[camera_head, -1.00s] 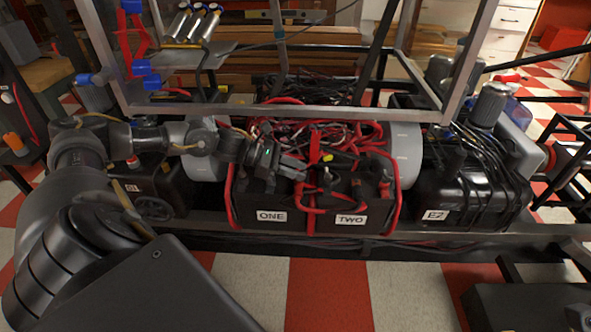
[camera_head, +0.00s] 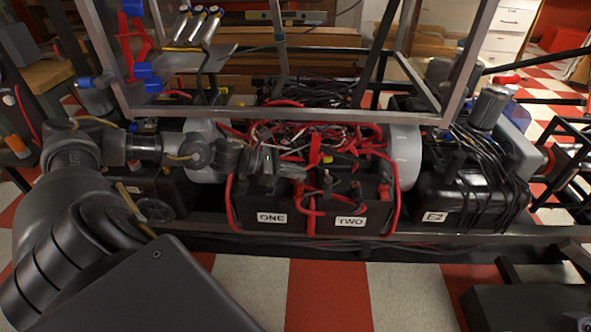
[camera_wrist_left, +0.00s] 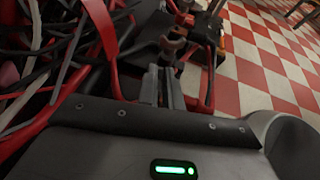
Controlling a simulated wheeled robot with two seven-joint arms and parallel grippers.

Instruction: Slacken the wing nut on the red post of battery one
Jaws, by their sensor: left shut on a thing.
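Battery one (camera_head: 258,202) is a black box labelled ONE, standing left of battery two in the frame. My left gripper (camera_head: 298,172) reaches in from the left over the top of battery one. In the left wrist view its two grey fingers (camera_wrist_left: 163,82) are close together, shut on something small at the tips. It appears to be the wing nut on the post, but the fingers hide most of it. A brownish terminal piece (camera_wrist_left: 173,43) shows just past the fingertips. The red post cannot be made out clearly. My right gripper is not in view.
Battery two (camera_head: 372,203) stands against battery one. Red cables (camera_head: 230,195) loop around both, and a tangle of wires (camera_head: 320,133) lies behind. A metal frame bar (camera_head: 280,113) crosses above. A black case labelled EZ (camera_head: 465,195) stands to the right.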

